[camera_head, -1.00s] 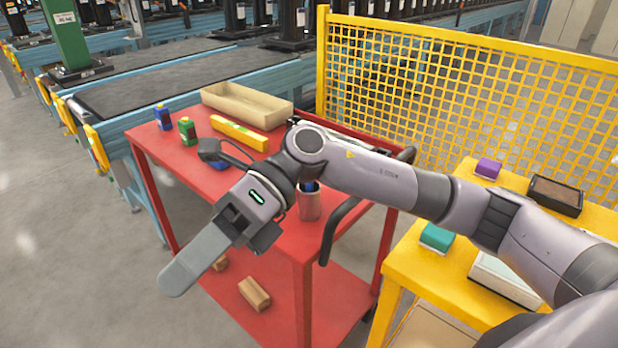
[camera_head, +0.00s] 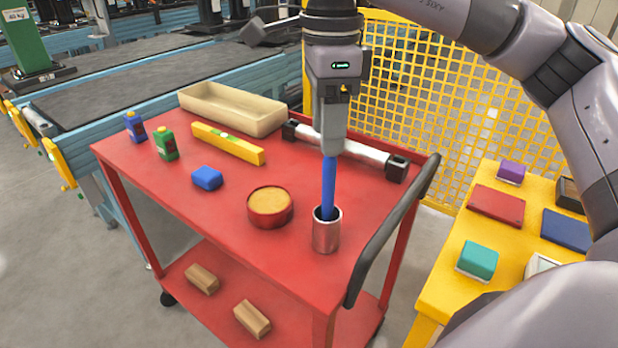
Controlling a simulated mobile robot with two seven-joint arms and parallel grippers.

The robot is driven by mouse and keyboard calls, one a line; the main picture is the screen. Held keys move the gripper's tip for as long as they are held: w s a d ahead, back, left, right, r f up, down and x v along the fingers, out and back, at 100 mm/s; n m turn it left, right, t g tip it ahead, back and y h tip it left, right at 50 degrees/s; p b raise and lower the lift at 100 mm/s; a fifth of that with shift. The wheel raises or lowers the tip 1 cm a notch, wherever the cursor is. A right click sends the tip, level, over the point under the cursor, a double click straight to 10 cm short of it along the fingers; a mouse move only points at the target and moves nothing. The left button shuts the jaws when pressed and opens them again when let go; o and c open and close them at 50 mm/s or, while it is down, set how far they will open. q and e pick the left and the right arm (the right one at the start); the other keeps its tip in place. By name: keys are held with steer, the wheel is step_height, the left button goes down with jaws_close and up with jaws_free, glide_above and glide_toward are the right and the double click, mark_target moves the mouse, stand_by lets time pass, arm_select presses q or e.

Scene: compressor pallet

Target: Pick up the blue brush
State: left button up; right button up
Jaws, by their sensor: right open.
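The blue brush (camera_head: 328,184) stands upright in a small metal cup (camera_head: 327,236) on the red cart (camera_head: 215,215). Only its straight blue handle shows; its lower end is hidden inside the cup. My right gripper (camera_head: 331,146) points straight down over the handle, with its fingers at the handle's top end. It is open, and the fingers hide the very top of the handle. I cannot tell whether the fingers touch it. My left gripper is not in view.
On the cart are a round tin (camera_head: 270,208), a blue block (camera_head: 207,178), a yellow level (camera_head: 228,144), a beige tray (camera_head: 232,111), two small bottles and a silver bar (camera_head: 366,154). A black handle (camera_head: 390,235) edges the cart's right side. A yellow table (camera_head: 455,285) stands to the right.

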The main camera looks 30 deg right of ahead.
steer(key=shift+w+f, duration=0.2)
steer(key=shift+w, duration=0.1)
steer(key=shift+d+f, duration=0.1)
steer(key=shift+f, duration=0.25)
glide_above(328, 203)
step_height(328, 203, down, 6)
steer(key=shift+w+d, duration=0.25)
steer(key=shift+w, duration=0.1)
jaws_close()
